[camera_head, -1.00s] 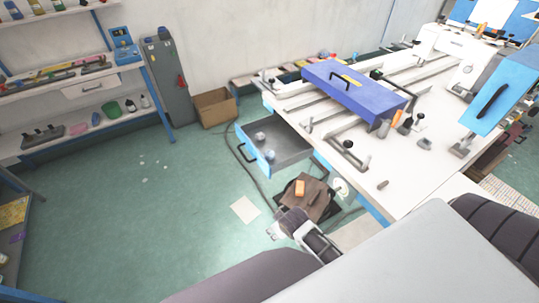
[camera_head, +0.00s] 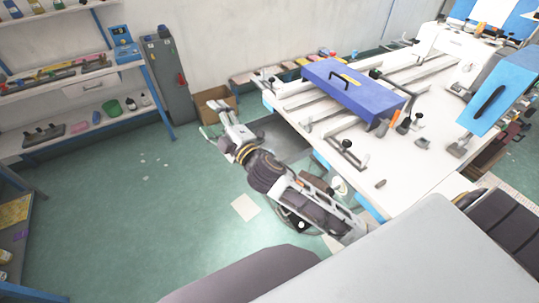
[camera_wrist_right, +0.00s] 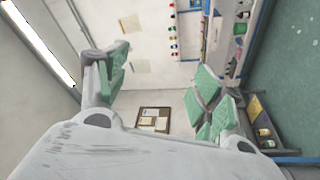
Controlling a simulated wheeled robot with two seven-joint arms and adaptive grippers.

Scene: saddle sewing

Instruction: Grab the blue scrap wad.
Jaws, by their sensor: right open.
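I cannot make out a blue scrap wad in the current views. My right gripper (camera_head: 212,120) is open in the head view, above the open drawer's (camera_head: 286,140) outer end and the floor beside it. My right arm and gripper hide much of the drawer, including where two small grey-blue lumps showed earlier. In the right wrist view, my right gripper (camera_wrist_right: 160,78) has its green-padded fingers spread wide with nothing between them. That view faces the wall and shelves. My left gripper is not in view.
A white worktable (camera_head: 420,165) with a blue case (camera_head: 352,88) stands at the right. A cardboard box (camera_head: 214,104) is behind the gripper and a grey cabinet (camera_head: 168,85) farther left. Shelves (camera_head: 70,75) line the left wall. The green floor (camera_head: 130,215) at left is mostly clear.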

